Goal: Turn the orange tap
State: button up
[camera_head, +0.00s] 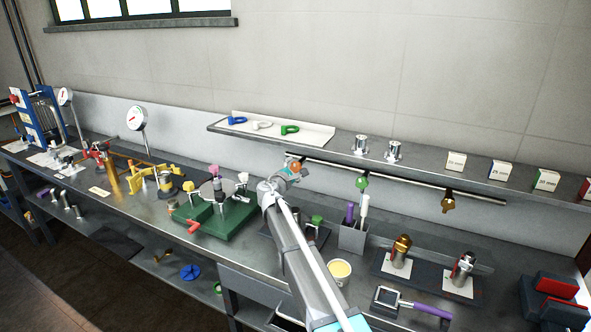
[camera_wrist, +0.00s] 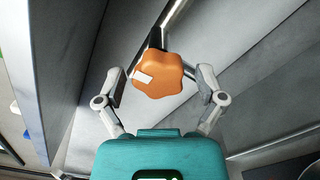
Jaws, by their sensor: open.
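The orange tap (camera_wrist: 163,75) is a lobed knob with a pale mark on its left side, on a metal stem. In the wrist view my gripper (camera_wrist: 161,84) is open, with one finger on each side of the knob and visible gaps between. I cannot tell how deep the fingers reach around it. In the head view the orange tap (camera_head: 296,167) shows at the end of my arm, below the shelf, and my gripper (camera_head: 288,174) partly covers it.
A grey holder (camera_head: 352,238) with upright tools stands below. A green machine base (camera_head: 222,225) is left of my arm, and the bench is crowded.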

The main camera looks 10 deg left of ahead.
jog(key=shift+s, duration=0.1)
jog(key=v, duration=1.2)
dwell(0.4)
